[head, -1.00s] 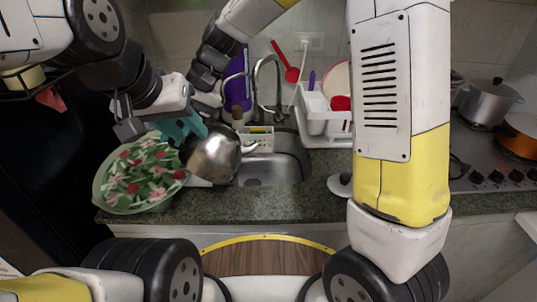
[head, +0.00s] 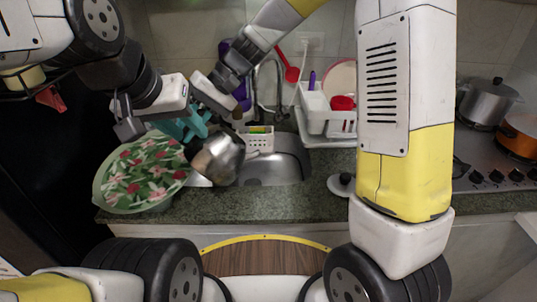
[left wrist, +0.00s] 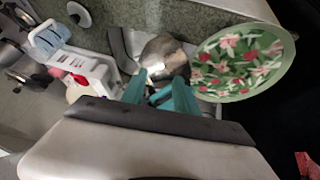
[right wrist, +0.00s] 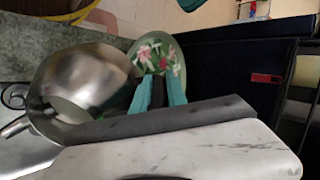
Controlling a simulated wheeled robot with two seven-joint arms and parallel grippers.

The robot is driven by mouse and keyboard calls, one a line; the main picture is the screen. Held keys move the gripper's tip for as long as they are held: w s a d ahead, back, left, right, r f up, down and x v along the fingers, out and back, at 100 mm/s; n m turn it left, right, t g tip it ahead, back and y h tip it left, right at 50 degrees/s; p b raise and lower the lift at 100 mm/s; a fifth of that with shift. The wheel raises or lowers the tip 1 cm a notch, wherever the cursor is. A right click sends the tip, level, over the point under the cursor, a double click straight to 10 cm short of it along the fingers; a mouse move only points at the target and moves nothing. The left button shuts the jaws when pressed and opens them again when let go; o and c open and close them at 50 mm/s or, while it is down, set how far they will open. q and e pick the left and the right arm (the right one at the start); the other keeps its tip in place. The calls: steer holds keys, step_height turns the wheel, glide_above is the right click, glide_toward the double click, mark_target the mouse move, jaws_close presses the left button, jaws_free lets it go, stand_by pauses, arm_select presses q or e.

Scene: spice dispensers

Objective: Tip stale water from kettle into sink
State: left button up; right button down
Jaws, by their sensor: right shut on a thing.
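The steel kettle (head: 216,160) hangs tilted at the left edge of the sink (head: 285,165), its body partly over the basin. In the right wrist view the kettle (right wrist: 88,82) is left of my right gripper (right wrist: 160,92), with its spout at the far left. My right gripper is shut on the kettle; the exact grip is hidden. My left gripper (head: 186,126) is close by, above and left of the kettle. In the left wrist view its teal fingers (left wrist: 160,92) are apart, with the kettle beyond them. I cannot tell whether they touch it. No water shows.
A green floral tray (head: 143,172) lies on the counter left of the sink, close below the grippers. A faucet (head: 268,85) and a white caddy (head: 258,143) stand behind the basin. A dish rack (head: 325,118) is at the right, with the stove and pots beyond.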

steer(key=shift+w+d+f+g+y, duration=0.1)
steer(key=shift+w+d+g+y, duration=0.25)
steer(key=shift+d+y, duration=0.25)
steer(key=shift+w+d, duration=0.1)
steer(key=shift+d, duration=0.25)
steer(key=shift+w+d+y, duration=0.15)
steer(key=shift+d+y, duration=0.1)
steer(key=shift+y, duration=0.05)
steer(key=shift+w+d+r+g+y, duration=0.25)
steer(key=shift+d+y, duration=0.05)
steer(key=shift+d, duration=0.15)
steer(key=shift+w+d+r, duration=0.1)
steer(key=shift+d, duration=0.15)
steer(key=shift+d, duration=0.1)
